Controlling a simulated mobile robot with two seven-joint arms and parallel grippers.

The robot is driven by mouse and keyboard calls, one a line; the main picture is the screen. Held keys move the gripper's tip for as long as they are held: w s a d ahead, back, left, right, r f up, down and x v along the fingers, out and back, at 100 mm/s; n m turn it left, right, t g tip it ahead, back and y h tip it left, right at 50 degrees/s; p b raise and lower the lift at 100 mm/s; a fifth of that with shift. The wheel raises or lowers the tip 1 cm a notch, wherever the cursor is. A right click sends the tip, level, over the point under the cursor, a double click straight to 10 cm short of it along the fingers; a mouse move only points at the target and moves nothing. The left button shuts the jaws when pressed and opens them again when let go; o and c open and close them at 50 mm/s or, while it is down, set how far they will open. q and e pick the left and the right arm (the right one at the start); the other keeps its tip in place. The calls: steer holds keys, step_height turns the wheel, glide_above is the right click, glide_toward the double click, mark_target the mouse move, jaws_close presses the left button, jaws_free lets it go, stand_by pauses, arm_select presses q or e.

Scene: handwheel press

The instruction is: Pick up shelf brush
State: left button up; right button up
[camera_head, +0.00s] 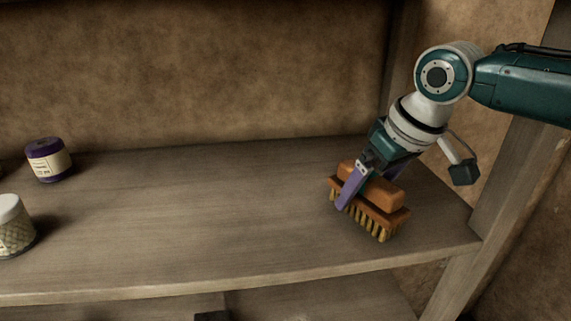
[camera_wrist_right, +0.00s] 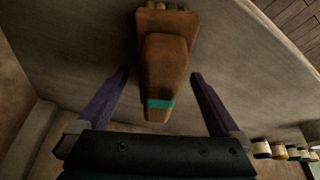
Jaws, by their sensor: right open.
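The shelf brush (camera_head: 373,193) has an orange-brown wooden block on top and pale bristles pointing down. It sits on the wooden shelf (camera_head: 215,205) near the right end. In the right wrist view the brush (camera_wrist_right: 165,60) lies between the two purple fingers, with a green band on its near end. My right gripper (camera_head: 362,190) is open, with its fingers on either side of the brush's block; the wrist view shows a gap on both sides (camera_wrist_right: 160,78). Whether a finger touches the brush in the head view I cannot tell. My left gripper is not in view.
A jar with a purple lid (camera_head: 48,160) and a jar with a white lid (camera_head: 13,226) stand at the shelf's left. A wooden post (camera_head: 508,150) rises at the right, close to my right arm. The shelf's middle is clear.

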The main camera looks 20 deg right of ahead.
stand_by(0.3)
steer(key=c, duration=1.5)
jaws_close()
